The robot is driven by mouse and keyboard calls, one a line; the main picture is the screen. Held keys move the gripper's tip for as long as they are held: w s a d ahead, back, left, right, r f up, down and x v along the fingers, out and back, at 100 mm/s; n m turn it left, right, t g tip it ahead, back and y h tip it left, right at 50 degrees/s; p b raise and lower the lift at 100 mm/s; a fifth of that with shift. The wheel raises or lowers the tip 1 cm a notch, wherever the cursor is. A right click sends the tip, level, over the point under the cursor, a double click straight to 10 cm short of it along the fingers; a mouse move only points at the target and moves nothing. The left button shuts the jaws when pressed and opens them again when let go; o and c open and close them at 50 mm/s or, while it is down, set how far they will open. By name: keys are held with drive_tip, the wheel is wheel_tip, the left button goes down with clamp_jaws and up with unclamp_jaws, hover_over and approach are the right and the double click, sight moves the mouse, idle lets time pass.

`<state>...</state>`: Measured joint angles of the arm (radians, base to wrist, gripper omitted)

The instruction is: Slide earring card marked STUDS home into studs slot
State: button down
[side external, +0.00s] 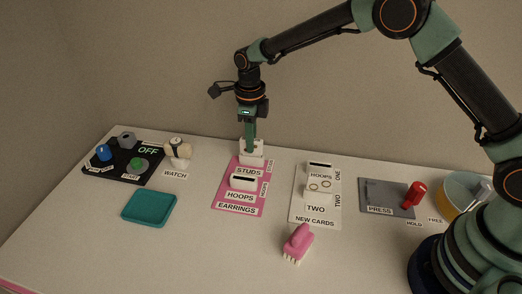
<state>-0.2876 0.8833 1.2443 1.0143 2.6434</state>
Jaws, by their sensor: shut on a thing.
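My gripper (250,143) points straight down over the far end of the pink earrings board (226,200). It is shut on a small pale card (251,148), which I take as the studs card; its face is too small to read. The card stands upright at the white studs slot block (250,161), behind the STUDS label. I cannot tell how deep the card sits in the slot, since the gripper and block hide part of it. Nearer on the same board is the hoops slot block (243,183), with a dark slit showing no card.
Right of it, the new cards board (302,211) has an empty-looking slot ONE and a hoops card (319,184) at TWO. A pink hand-shaped object (298,243), teal tray (149,208), watch stand (178,153), black button panel (113,175) and grey press plate (386,194) stand around.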

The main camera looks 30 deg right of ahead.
drive_tip(key=shift+f, duration=0.3)
drive_tip(key=c, duration=0.8)
unclamp_jaws()
drive_tip(key=shift+o, duration=0.2)
drive_tip(key=shift+r, duration=0.1)
wheel_tip(320, 180, up, 10)
drive_tip(key=shift+r, duration=1)
